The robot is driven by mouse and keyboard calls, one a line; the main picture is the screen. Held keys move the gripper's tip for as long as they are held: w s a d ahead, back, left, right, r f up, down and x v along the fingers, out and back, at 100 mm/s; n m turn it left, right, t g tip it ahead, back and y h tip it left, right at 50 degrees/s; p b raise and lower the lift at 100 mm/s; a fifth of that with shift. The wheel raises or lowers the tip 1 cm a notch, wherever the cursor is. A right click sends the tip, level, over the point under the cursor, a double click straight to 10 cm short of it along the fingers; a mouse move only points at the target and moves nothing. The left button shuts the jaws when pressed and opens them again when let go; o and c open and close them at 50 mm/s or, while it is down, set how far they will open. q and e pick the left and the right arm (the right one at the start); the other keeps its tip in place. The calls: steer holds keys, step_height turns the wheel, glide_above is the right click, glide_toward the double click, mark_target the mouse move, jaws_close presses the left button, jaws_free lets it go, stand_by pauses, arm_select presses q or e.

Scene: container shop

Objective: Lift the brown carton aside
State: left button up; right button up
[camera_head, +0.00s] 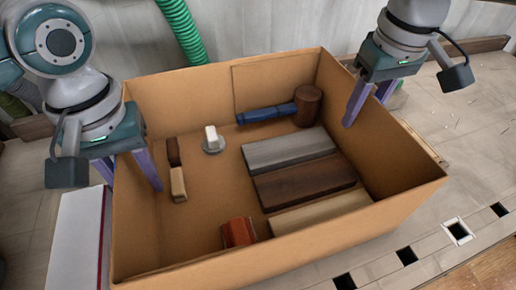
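Gaps appear between the fingers and the walls; exact contact is hard to tell.
A white box (74,240) stands close at left. A green hose (184,30) hangs behind.

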arm_select(q)
steer(key=shift+c, duration=0.2)
arm_select(e)
steer(key=shift+c, duration=0.2)
arm_select(q)
jaws_close()
arm_select(e)
jaws_close()
stand_by(0.9)
